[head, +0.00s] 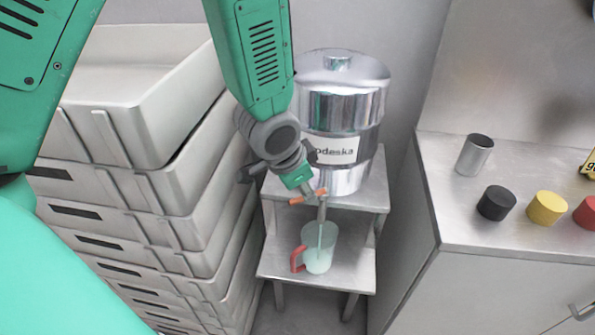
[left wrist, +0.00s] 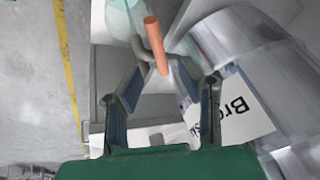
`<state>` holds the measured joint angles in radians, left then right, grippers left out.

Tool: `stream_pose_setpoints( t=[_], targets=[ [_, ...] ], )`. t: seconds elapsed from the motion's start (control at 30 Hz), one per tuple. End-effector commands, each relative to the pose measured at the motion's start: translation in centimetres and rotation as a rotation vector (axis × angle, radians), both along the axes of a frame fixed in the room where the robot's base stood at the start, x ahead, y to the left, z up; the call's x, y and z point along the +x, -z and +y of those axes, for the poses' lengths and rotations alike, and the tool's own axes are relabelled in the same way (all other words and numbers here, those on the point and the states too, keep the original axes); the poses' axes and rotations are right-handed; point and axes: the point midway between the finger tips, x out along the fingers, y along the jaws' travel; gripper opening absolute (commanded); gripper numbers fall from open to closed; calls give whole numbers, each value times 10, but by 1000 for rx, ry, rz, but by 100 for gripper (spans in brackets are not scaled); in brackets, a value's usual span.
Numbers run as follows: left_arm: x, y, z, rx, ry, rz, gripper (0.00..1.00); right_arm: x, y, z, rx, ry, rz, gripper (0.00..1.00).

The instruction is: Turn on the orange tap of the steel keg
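The steel keg (head: 345,105) stands on the upper shelf of a small metal stand, with a white label on its front. Its tap has an orange handle (head: 309,196), which also shows in the left wrist view (left wrist: 156,44). My left gripper (head: 306,188) is at the tap. In the left wrist view its fingers (left wrist: 158,72) are apart, with the orange handle at and just beyond the gap between the tips; contact cannot be told. A clear mug with a red handle (head: 320,250) stands below the tap, with a thin vertical streak reaching into it. My right gripper is not in view.
Stacked grey crates (head: 150,150) rise close on the left. A steel counter (head: 500,235) on the right holds a metal cup (head: 474,155) and black (head: 497,203), yellow (head: 547,208) and red (head: 588,212) round pieces. The stand (head: 275,262) fills the gap between them.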

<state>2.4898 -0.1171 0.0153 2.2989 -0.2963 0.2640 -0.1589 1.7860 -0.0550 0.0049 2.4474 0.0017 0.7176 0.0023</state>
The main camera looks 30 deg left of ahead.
Motion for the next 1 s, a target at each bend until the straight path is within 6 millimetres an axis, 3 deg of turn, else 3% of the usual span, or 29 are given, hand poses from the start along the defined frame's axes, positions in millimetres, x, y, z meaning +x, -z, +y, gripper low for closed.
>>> stream_pose_setpoints(
  t=[0.2, 0.4, 1.0],
  targets=[
    [-17, -42, 1, -2, 2, -3, 33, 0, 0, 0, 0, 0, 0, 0],
    [-28, -65, 2, -1, 1, 0, 33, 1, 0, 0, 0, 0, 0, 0],
    [-32, -71, 2, 0, 1, 4, 33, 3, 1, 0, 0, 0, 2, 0]
  ],
)
